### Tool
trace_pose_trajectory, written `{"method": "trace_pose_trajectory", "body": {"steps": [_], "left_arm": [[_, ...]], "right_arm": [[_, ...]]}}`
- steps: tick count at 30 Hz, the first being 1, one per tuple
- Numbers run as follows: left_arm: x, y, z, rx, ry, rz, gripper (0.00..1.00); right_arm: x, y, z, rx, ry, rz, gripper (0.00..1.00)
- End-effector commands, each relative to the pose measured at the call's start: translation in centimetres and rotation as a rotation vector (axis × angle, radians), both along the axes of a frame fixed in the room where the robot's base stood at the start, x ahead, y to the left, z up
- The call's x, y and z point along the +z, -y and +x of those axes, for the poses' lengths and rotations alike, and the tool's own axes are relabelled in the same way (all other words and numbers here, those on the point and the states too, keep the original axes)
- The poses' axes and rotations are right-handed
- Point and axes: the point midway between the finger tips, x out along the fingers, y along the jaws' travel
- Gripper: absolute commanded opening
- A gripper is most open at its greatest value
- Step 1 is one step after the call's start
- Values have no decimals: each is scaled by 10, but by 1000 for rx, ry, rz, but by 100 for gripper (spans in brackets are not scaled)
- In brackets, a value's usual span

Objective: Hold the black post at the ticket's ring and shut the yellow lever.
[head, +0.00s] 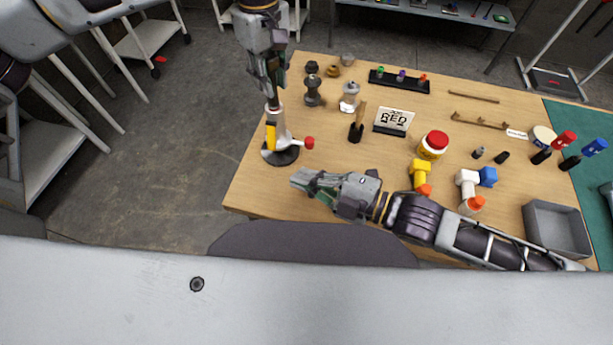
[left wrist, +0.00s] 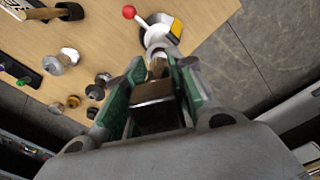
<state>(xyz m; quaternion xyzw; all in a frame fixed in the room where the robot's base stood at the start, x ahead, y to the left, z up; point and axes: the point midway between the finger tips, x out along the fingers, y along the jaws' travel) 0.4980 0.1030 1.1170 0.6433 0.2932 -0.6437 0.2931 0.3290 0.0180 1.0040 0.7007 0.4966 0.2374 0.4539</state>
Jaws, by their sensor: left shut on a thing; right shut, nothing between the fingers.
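The stand (head: 283,143) has a light body on a round black base at the table's left edge. A yellow lever (head: 270,136) stands upright along its left side; it also shows in the left wrist view (left wrist: 176,28). A red knob (head: 309,143) sticks out right. My left gripper (head: 272,103) points down over the stand and is shut on the post at its top. The fingers hide most of the post; a small reddish band shows just below them. The ticket (head: 394,121) reads "JOB RED". My right gripper (head: 297,180) is shut and empty, right of and nearer than the stand.
A black holder with a wooden-handled tool (head: 357,125) stands between stand and ticket. Metal and dark knobs (head: 349,97) are behind. A red-lidded jar (head: 434,145), yellow and white bottles and a grey bin (head: 556,230) lie right. Bare tabletop surrounds my right gripper.

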Motion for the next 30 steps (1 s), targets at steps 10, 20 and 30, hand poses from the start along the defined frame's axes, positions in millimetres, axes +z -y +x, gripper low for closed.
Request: {"method": "trace_pose_trajectory", "body": {"steps": [10,20,30], "left_arm": [[0,0,0,0,0,0,50],[1,0,0,0,0,0,50],[23,0,1,0,3,-1,50]], "right_arm": [[0,0,0,0,0,0,0],[0,0,0,0,0,0,0],[0,0,0,0,0,0,0]]}}
